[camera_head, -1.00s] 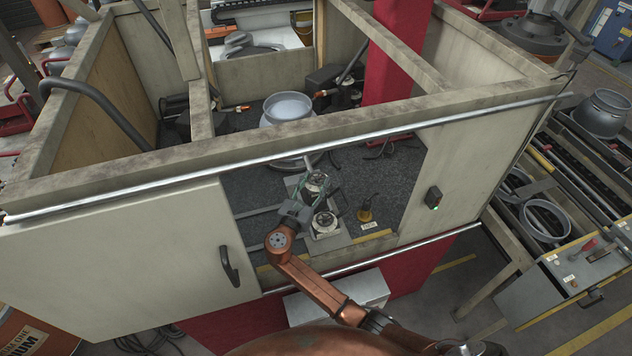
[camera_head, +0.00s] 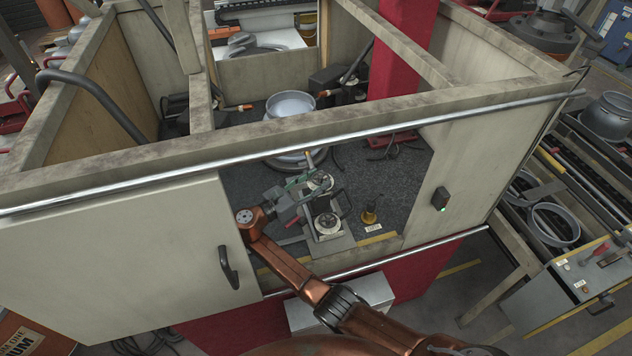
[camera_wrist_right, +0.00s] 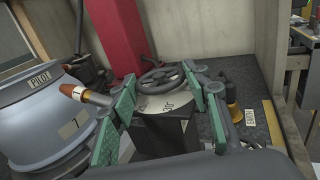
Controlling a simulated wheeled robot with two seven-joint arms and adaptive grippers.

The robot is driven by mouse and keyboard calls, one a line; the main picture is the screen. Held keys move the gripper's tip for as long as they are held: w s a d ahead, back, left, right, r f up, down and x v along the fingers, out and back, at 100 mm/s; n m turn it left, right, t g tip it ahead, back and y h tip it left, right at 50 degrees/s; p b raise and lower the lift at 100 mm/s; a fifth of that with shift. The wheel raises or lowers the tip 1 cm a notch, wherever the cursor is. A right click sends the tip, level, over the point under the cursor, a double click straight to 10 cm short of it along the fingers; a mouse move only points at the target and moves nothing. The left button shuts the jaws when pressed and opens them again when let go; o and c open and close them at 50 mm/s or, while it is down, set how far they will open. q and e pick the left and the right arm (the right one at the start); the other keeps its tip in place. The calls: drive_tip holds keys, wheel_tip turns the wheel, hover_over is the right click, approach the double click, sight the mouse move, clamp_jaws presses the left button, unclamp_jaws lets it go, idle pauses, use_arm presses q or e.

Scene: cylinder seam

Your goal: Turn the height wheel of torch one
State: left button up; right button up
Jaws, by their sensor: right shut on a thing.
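My left gripper is not in view.
A grey-blue vessel (camera_wrist_right: 45,115) labelled PILOT stands left of the fingers. A brass clamp (camera_head: 369,215) with an EARTH tag is to the right. The booth's front rail (camera_head: 270,148) and the sliding door (camera_head: 130,240) border the opening.

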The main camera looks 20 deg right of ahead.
sight(316, 179)
drive_tip(key=shift+r, duration=0.1)
drive_tip(key=o, duration=1.2)
drive_tip(key=shift+c, duration=0.2)
wheel_tip(316, 179, up, 10)
drive_tip(key=shift+f, duration=0.1)
